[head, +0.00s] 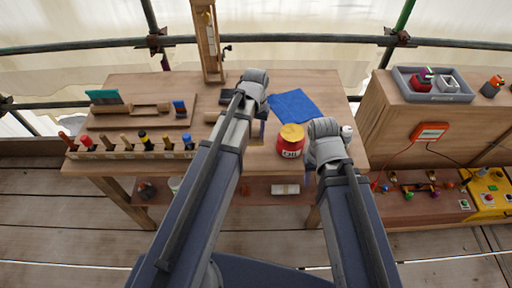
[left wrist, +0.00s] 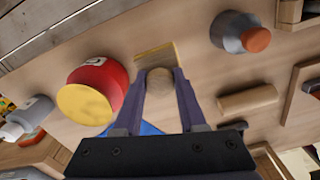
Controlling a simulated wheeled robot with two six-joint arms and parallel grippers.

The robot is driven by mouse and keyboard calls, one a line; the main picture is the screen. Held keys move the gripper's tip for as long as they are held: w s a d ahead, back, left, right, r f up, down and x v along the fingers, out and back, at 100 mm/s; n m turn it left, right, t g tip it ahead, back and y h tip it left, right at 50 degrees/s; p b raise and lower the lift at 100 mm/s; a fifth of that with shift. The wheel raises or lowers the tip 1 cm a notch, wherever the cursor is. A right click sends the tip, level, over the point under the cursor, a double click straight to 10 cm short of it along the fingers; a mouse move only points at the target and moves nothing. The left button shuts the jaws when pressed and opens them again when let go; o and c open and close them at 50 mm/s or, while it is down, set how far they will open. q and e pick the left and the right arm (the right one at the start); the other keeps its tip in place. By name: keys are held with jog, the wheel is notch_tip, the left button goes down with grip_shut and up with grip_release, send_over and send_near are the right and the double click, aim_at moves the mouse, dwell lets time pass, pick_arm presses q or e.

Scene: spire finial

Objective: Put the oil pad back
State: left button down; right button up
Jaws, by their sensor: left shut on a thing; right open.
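My left gripper (left wrist: 158,84) is shut on a round tan knob (left wrist: 160,78) in the left wrist view. A flat yellow-edged wooden block (left wrist: 157,56), apparently the oil pad, shows just beyond the fingertips. In the head view this block (head: 257,133) is partly hidden by my left arm. The red oil jar (head: 290,146) with a yellow top stands on the bench, right of my left gripper; it also shows in the left wrist view (left wrist: 103,77). My right gripper (head: 313,166) is right of the jar, its fingers mostly hidden by my wrist.
A blue cloth (head: 294,106) lies behind the jar. A white bottle (head: 347,132) stands beside my right wrist. A tool rack (head: 126,152) fills the bench's front left. A wooden post (head: 208,45) rises at the back. A grey tray (head: 433,98) sits on the right cabinet.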

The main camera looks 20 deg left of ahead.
aim_at(256, 142)
pick_arm(q)
jog(key=shift+f+b, duration=2.6)
jog(key=shift+f, duration=0.6)
jog(key=shift+f, duration=0.25)
jog(key=shift+c, duration=2.4)
grip_release()
jog(key=shift+r, duration=0.1)
notch_tip(256, 142, up, 12)
jog(key=p, duration=1.2)
jog(key=shift+r, duration=0.2)
jog(key=s+d+m+y, duration=0.1)
jog(key=s+d+m, duration=0.3)
jog(key=s+d, duration=0.6)
jog(key=s, duration=0.4)
jog(key=shift+d, duration=0.25)
jog(key=shift+s, duration=0.1)
